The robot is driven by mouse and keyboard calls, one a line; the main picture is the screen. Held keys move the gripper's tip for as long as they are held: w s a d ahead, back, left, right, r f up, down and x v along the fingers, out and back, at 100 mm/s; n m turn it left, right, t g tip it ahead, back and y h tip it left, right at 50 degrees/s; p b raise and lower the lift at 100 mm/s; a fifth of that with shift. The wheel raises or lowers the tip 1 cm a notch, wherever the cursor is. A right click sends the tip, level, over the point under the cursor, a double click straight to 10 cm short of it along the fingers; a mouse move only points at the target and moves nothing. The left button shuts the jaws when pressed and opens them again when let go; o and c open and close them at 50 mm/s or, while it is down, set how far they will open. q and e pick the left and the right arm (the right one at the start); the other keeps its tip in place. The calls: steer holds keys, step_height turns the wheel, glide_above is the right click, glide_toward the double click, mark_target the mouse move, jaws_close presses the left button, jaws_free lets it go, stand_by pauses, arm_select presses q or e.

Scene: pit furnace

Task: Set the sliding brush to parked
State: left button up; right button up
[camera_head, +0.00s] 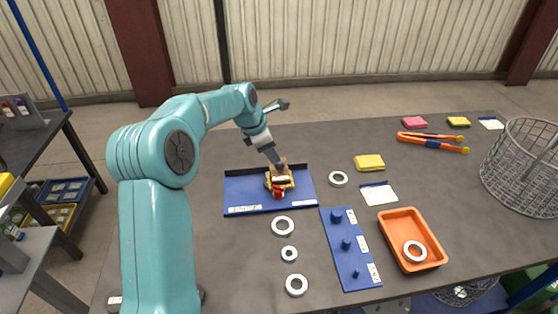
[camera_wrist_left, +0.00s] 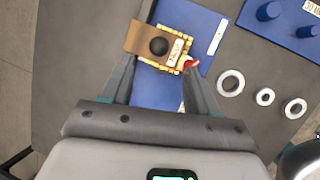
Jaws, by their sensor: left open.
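The sliding brush (camera_head: 283,182) is a brown and yellow block with a red part at its front. It sits near the middle of a blue board (camera_head: 245,189) with a dark back edge and white labels at its front left and front right. In the left wrist view the brush (camera_wrist_left: 150,33) shows a black round knob, a white label and yellow edges. My left gripper (camera_head: 279,166) is over the brush, pointing down. In the wrist view its open fingers (camera_wrist_left: 160,68) lie at either side of the brush's near edge; I cannot tell whether they touch it. My right gripper is not in view.
White rings (camera_head: 297,285) lie in front of the board. A blue peg plate (camera_head: 352,268) and an orange tray (camera_head: 431,254) holding a ring stand at right. A yellow sponge (camera_head: 369,162), orange tongs (camera_head: 433,139) and a wire basket (camera_head: 526,170) are further right.

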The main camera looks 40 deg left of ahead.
mark_target(279, 166)
arm_select(q)
steer(key=p+x, duration=0.1)
steer(key=x, duration=0.8)
steer(key=shift+r, duration=0.1)
